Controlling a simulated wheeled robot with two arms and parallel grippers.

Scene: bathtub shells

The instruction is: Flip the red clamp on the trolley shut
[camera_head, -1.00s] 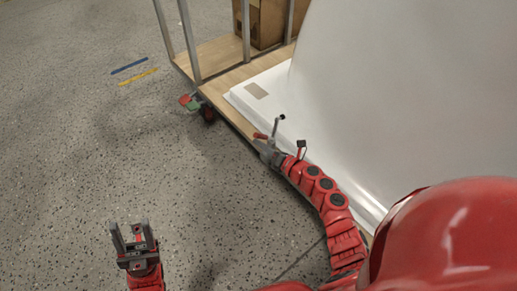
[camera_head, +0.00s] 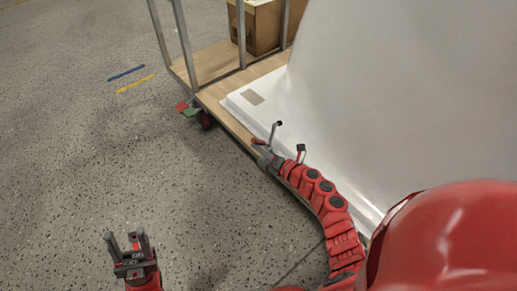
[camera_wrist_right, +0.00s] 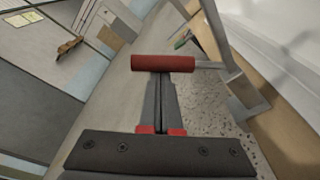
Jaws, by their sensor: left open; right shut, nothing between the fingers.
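The red clamp's handle (camera_head: 258,141) shows at the near edge of the trolley deck (camera_head: 218,90), with a grey upright lever tipped in black beside it. In the right wrist view the red cylindrical handle (camera_wrist_right: 163,63) lies crosswise just beyond my fingertips, joined by a thin rod to a grey metal bracket (camera_wrist_right: 246,93). My right gripper (camera_head: 263,156) is shut and empty, close to the handle; its fingers (camera_wrist_right: 160,82) point at the handle's middle. I cannot tell whether they touch. My left gripper (camera_head: 127,238) is open and empty over the floor, lower left.
A large white bathtub shell (camera_head: 400,100) stands on the trolley, its flange along the deck edge. A cardboard box (camera_head: 262,25) sits at the back behind grey posts (camera_head: 184,45). The floor (camera_head: 90,160) at left is clear.

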